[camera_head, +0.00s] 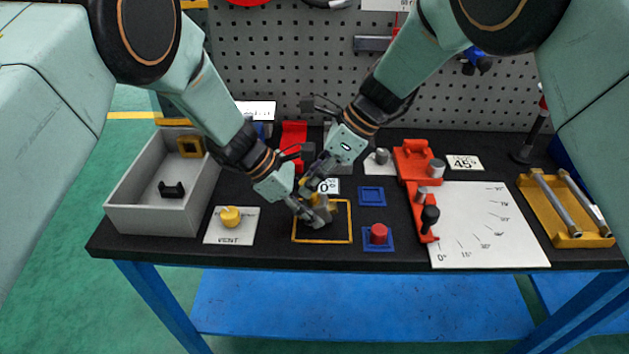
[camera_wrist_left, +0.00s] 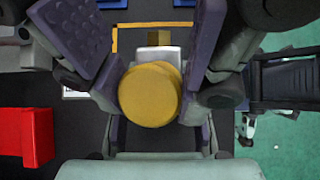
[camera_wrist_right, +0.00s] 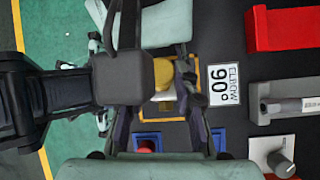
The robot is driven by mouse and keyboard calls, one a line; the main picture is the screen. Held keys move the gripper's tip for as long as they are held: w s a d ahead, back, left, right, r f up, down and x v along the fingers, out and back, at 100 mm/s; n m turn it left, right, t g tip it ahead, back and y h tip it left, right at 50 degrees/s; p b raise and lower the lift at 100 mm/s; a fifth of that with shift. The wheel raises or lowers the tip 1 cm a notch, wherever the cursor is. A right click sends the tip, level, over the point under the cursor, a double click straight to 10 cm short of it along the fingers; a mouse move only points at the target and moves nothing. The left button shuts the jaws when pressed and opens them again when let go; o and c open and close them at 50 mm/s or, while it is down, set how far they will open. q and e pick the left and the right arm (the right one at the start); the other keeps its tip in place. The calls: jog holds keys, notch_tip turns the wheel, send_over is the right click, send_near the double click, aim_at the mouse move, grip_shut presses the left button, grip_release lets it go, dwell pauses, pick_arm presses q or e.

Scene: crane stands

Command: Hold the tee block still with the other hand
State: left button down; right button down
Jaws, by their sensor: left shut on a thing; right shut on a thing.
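The tee block (camera_wrist_left: 172,57) looks like a silvery body with a brass stub, partly covered by a yellow round piece (camera_wrist_left: 149,95) in the left wrist view. It stands at the yellow outlined square (camera_head: 322,242) in the middle of the bench. My left gripper (camera_head: 317,214) is shut around it low down, its fingers on either side. My right gripper (camera_head: 309,184) is just above, close to the left one, and shut on a yellow piece (camera_wrist_right: 162,75). The grippers hide most of the tee block and the joint between the pieces.
A grey bin (camera_head: 150,220) is at the left, with a yellow cap (camera_head: 230,216) on a card beside it. A red knob (camera_head: 379,233) on a blue square, a red fixture (camera_head: 414,160), a white angle board (camera_head: 485,225) and an ochre tray (camera_head: 570,238) lie to the right.

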jog(key=shift+a+r, duration=0.2)
jog(key=shift+r, duration=0.5)
jog(key=shift+a+r, duration=0.2)
jog(key=shift+r, duration=0.5)
pick_arm(q)
jog(key=c, duration=1.2)
grip_release()
jog(key=shift+f, duration=0.1)
jog(key=o, duration=0.4)
jog(key=shift+s+f, duration=0.1)
pick_arm(e)
jog(key=shift+r, duration=0.15)
pick_arm(q)
jog(key=shift+o, duration=0.2)
pick_arm(e)
jog(key=shift+w, duration=0.1)
pick_arm(q)
jog(key=shift+a, duration=0.1)
jog(key=v, duration=0.8)
jog(key=shift+r, duration=0.3)
pick_arm(e)
jog(key=shift+f, duration=0.25)
